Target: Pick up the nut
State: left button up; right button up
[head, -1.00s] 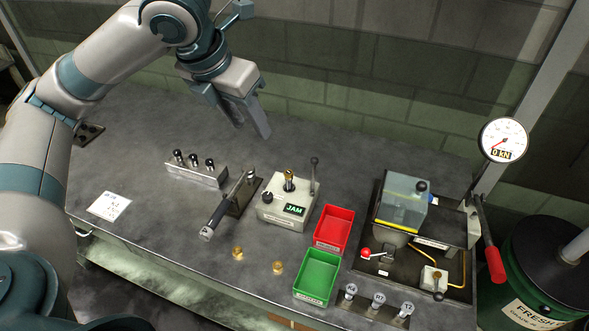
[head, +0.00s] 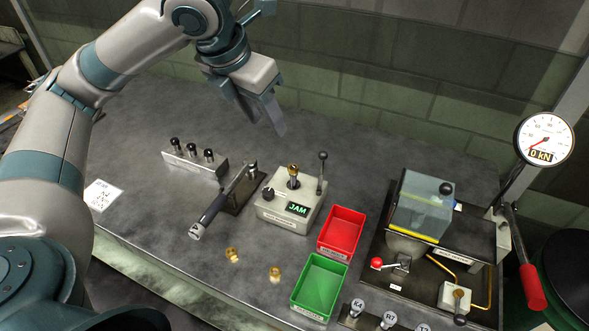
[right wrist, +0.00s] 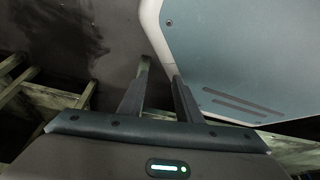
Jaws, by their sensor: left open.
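Two small brass nuts lie on the grey bench: one nut (head: 232,254) below the black-handled lever tool, the other nut (head: 275,274) left of the green tray. A brass piece (head: 293,171) also stands on top of the box marked JAM (head: 289,208). My left gripper (head: 268,116) is open and empty. It hangs above the back of the bench, behind the JAM box and well away from both loose nuts. My right gripper (right wrist: 161,78) shows only in the right wrist view, its fingers apart with nothing visible between them.
A red tray (head: 342,232) and a green tray (head: 319,285) stand right of the nuts. The lever tool (head: 222,201) and a pin rack (head: 194,160) stand to the left. A clear-covered machine (head: 422,205) and gauge (head: 545,139) are at right.

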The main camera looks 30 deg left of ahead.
pick_arm(q)
jog(key=shift+s, duration=0.1)
jog(key=x, duration=1.2)
jog(key=shift+p, duration=0.45)
pick_arm(e)
jog(key=s, duration=0.1)
jog(key=s+d, duration=0.1)
jog(key=s, duration=0.1)
jog(key=shift+s+d+f+g, duration=0.15)
jog(key=shift+d+f+g, duration=0.1)
jog(key=shift+g, duration=0.15)
pick_arm(q)
jog(key=shift+f, duration=0.1)
jog(key=shift+d+f, duration=0.1)
pick_arm(e)
jog(key=shift+r, duration=0.1)
